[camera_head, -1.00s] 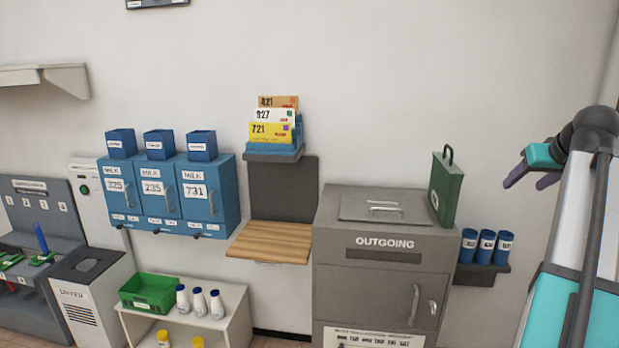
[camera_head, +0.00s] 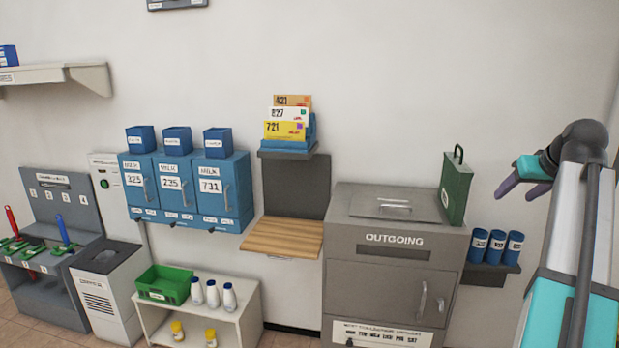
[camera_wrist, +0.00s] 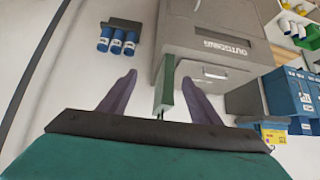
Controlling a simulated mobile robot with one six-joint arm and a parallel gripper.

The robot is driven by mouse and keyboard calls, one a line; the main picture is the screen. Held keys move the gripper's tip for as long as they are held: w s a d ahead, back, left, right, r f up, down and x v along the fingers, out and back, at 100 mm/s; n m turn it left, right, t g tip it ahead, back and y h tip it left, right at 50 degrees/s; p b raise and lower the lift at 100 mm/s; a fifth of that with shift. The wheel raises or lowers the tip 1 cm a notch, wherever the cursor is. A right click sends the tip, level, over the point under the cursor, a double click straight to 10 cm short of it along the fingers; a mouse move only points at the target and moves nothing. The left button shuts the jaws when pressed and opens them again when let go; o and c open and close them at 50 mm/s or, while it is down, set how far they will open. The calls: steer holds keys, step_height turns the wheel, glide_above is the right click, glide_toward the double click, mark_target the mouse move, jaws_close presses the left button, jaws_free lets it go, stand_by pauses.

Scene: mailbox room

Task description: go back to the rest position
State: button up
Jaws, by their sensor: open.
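My gripper (camera_head: 522,177) is at the right of the head view, raised in front of the wall and to the right of the grey outgoing box. Its two purple fingers are apart, and nothing is between them. In the wrist view my gripper (camera_wrist: 160,90) also shows spread fingers. The green case (camera_wrist: 165,88) appears between them there, but it stands farther off on the outgoing box. My arm fills the right edge of the head view.
The outgoing box (camera_head: 385,290) has the green case (camera_head: 455,190) on top. Blue canisters (camera_head: 496,243) stand on a small shelf at its right. Blue milk boxes (camera_head: 190,188), an envelope rack (camera_head: 287,144) and a wooden ledge (camera_head: 284,237) are left.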

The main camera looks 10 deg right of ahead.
steer(key=w+a+f+n+g+y, duration=0.1)
steer(key=w+a+f, duration=0.35)
steer(key=f, duration=0.35)
steer(key=w+a+f+g+y, duration=0.1)
steer(key=w+a+f+y, duration=0.15)
steer(key=a+f, duration=0.45)
steer(key=w+a+f+n+g, duration=0.1)
steer(key=w+a+f, duration=0.25)
steer(key=f, duration=0.65)
steer(key=s+a+f+n+g+y, duration=0.1)
steer(key=a+f+g, duration=0.1)
steer(key=a+f, duration=0.8)
steer(key=s+a+f+n+g+y, duration=0.15)
steer(key=a+f, duration=0.55)
steer(key=f, duration=0.7)
steer(key=s+a+f+g+h, duration=0.1)
steer(key=s+a+f+g, duration=0.1)
steer(key=s+a+f, duration=0.7)
steer(key=s+a+f+g, duration=0.2)
steer(key=s+a+f, duration=0.4)
steer(key=f, duration=0.5)
steer(key=s+f+g+h, duration=0.1)
steer(key=s+f, duration=0.4)
steer(key=s, duration=0.7)
steer(key=s+a+f+g+h, duration=0.1)
steer(key=s+f, duration=0.4)
steer(key=s, duration=0.7)
steer(key=shift+s+a+m+g+h, duration=0.2)
steer(key=shift+a+m+g+h, duration=0.15)
steer(key=shift+g, duration=0.4)
